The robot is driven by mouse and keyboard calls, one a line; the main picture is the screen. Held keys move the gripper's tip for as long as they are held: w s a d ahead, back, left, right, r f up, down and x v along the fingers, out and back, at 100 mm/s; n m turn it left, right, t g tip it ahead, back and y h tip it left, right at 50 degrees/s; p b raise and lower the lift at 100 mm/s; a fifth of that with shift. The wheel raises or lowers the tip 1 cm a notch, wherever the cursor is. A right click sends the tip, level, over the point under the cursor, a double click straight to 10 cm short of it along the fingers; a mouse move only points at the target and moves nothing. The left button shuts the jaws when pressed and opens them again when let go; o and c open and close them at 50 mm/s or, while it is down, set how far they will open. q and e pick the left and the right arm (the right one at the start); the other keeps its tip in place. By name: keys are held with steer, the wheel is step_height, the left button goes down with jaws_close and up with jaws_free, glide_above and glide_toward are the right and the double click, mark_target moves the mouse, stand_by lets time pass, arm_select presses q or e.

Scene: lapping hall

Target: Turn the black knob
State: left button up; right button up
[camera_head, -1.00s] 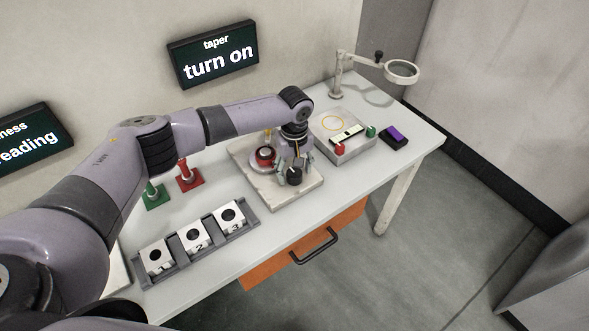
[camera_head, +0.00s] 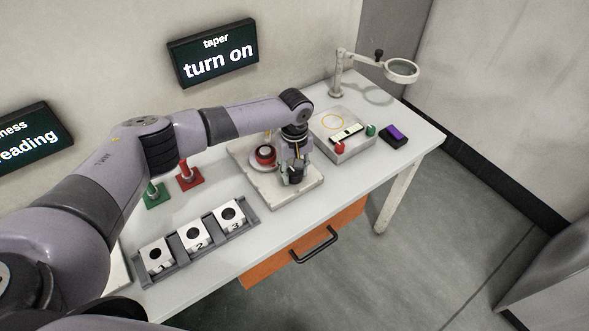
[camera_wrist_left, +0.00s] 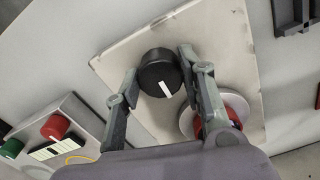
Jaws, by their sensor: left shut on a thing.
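The black knob (camera_wrist_left: 158,70) sits on a pale square plate (camera_wrist_left: 120,58) and has a white pointer line. In the wrist view my left gripper (camera_wrist_left: 158,78) has one finger on each side of the knob, shut on it. In the head view the left gripper (camera_head: 293,178) points down over the front of the plate (camera_head: 283,198), and the knob (camera_head: 296,172) shows partly between the fingers. The right gripper is in neither view.
A red-topped round part (camera_head: 265,155) stands on the plate beside the knob. A box (camera_head: 349,147) with red and green buttons is to the right. A rack (camera_head: 247,213) of numbered blocks lies left. A wall screen (camera_head: 213,53) reads "taper turn on". A magnifier (camera_head: 401,70) stands behind.

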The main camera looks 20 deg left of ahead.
arm_select(q)
steer(key=shift+c, duration=0.8)
